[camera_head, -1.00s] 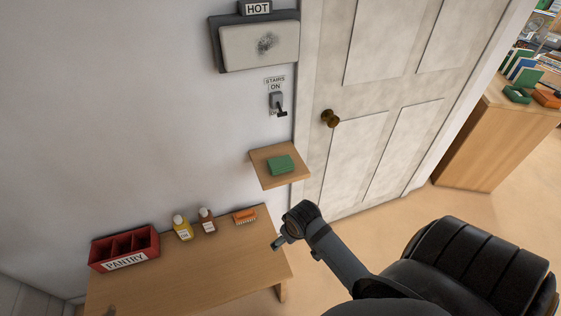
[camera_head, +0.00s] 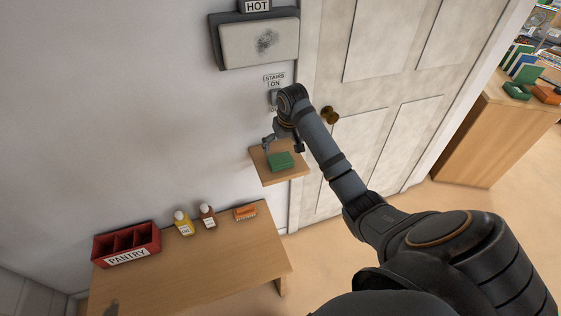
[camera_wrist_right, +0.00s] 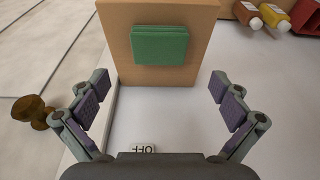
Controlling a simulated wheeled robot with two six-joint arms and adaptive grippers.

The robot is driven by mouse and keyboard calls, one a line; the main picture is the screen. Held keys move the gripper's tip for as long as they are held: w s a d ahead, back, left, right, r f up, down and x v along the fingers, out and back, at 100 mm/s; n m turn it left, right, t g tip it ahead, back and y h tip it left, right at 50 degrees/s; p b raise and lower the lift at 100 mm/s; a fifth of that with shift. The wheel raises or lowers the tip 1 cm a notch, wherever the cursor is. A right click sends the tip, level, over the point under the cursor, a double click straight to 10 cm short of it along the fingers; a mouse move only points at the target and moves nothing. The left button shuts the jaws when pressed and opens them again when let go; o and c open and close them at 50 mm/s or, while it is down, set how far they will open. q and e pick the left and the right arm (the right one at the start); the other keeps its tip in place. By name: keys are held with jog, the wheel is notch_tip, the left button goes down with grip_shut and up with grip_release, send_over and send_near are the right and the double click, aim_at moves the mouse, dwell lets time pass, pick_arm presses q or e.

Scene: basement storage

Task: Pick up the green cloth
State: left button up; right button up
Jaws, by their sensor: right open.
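The green cloth (camera_head: 280,161) is a small folded block lying on a little wooden wall shelf (camera_head: 266,178). In the right wrist view the cloth (camera_wrist_right: 160,46) lies ahead, at the top middle, on the shelf (camera_wrist_right: 118,68). My right gripper (camera_head: 282,147) is above the shelf, close to the cloth in the head view. In the right wrist view its two fingers (camera_wrist_right: 160,96) are spread wide, with nothing between them, and the cloth is beyond their tips. My left gripper is not seen.
A panel marked HOT (camera_head: 258,43) and a stairs switch (camera_head: 274,97), partly hidden by my arm, are on the wall above. The door knob (camera_head: 330,115) is right of my wrist. Below, a table (camera_head: 200,270) holds a red PANTRY box (camera_head: 126,243), two bottles and an orange brush (camera_head: 245,212).

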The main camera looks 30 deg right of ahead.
aim_at(281, 159)
jog(key=x, duration=0.4)
jog(key=p+x, duration=0.1)
jog(key=x, duration=0.3)
jog(key=shift+w+p, duration=0.2)
jog(key=shift+p, duration=0.1)
jog(key=shift+w+d+f, duration=0.1)
jog(key=shift+w+f, duration=0.05)
jog(key=shift+f, duration=0.35)
jog(key=shift+r, duration=0.1)
jog(key=c, duration=0.9)
